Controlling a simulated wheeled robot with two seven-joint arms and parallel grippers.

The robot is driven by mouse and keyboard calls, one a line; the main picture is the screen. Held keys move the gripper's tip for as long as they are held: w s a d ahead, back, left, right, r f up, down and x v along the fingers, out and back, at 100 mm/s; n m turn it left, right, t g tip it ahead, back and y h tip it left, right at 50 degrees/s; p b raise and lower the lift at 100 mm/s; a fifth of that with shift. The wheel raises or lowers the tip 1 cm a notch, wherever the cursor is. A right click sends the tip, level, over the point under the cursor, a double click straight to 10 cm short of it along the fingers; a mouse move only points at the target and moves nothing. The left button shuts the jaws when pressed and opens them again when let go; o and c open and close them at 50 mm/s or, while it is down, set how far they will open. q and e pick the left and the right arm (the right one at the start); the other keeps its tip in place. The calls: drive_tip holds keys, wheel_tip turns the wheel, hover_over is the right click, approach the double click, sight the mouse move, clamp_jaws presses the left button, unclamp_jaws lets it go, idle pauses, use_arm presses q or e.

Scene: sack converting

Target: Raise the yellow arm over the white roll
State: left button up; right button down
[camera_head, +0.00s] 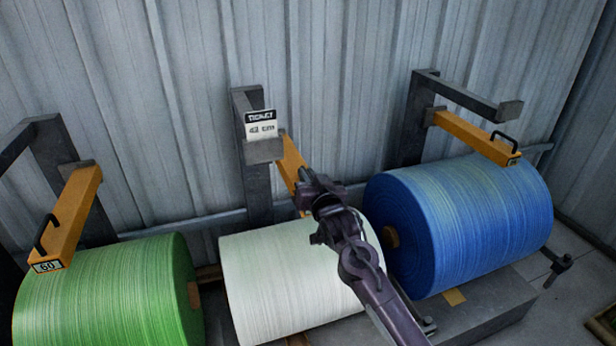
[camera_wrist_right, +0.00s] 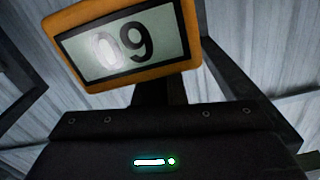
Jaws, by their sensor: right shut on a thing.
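The white roll (camera_head: 285,285) lies in the middle of the head view, between a green and a blue roll. Its yellow arm (camera_head: 290,158) reaches from the dark post toward me, above the back of the roll. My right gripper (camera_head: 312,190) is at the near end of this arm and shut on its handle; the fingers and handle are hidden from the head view. In the right wrist view, the yellow arm's end plate (camera_wrist_right: 125,40) stands close beyond my dark gripper body, its number reading "09" in that picture. My left gripper is not in view.
A "42 cm" ticket (camera_head: 261,125) hangs on the middle post. The green roll (camera_head: 110,295) has a yellow arm (camera_head: 70,215) marked "60"; the blue roll (camera_head: 465,220) has another (camera_head: 475,137). A corrugated wall (camera_head: 330,60) is close behind. Bare floor shows at lower right.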

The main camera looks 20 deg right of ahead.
drive_tip(key=shift+d+r, duration=0.1)
drive_tip(key=shift+r, duration=0.5)
drive_tip(key=c, duration=1.9)
unclamp_jaws()
drive_tip(key=o, duration=0.4)
drive_tip(key=shift+f, duration=0.25)
drive_tip(key=s, duration=0.7)
drive_tip(key=shift+s+d, duration=0.1)
drive_tip(key=shift+s, duration=0.25)
